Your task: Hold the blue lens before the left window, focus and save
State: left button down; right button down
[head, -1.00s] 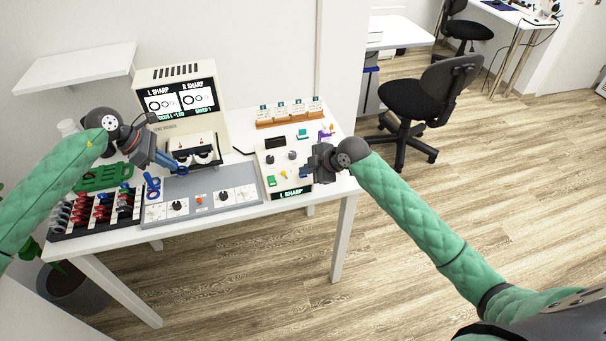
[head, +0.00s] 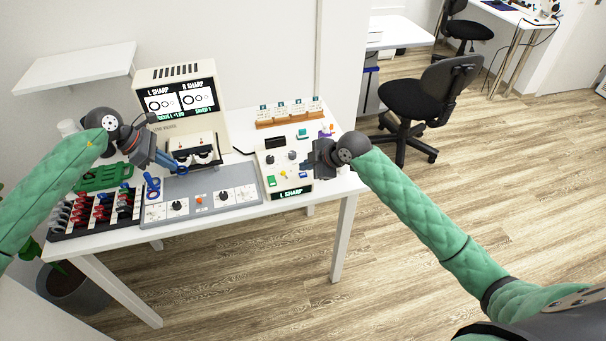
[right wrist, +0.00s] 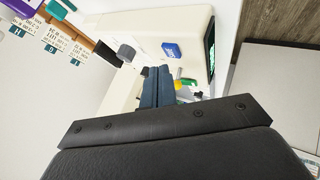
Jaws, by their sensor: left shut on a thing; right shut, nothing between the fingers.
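My left gripper (head: 176,163) is shut in front of the viewer (head: 174,128), near its left window. A small blue part shows at its fingertips; the held thing is mostly hidden. The viewer's screen (head: 180,101) reads L SHARP, R SHARP, FOCUS L +1.00 and SAVED 1. My right gripper (head: 306,167) is shut and empty above the right side of the console (head: 264,163), whose display (head: 292,192) reads L SHARP. The right wrist view shows the closed fingers (right wrist: 157,75) near a blue button (right wrist: 172,50).
A grey panel (head: 211,186) with knobs lies before the viewer. A rack (head: 62,232) with red, blue and dark pieces stands at the left, with a green tray (head: 103,177) behind it. A wooden card holder (head: 288,121) stands behind the console.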

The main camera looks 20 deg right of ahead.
aim_at(307, 175)
jog(key=shift+r, duration=2.45)
jog(key=v, duration=1.2)
pick_arm(q)
jog(key=s+r, duration=0.5)
pick_arm(e)
jog(key=shift+r, duration=0.15)
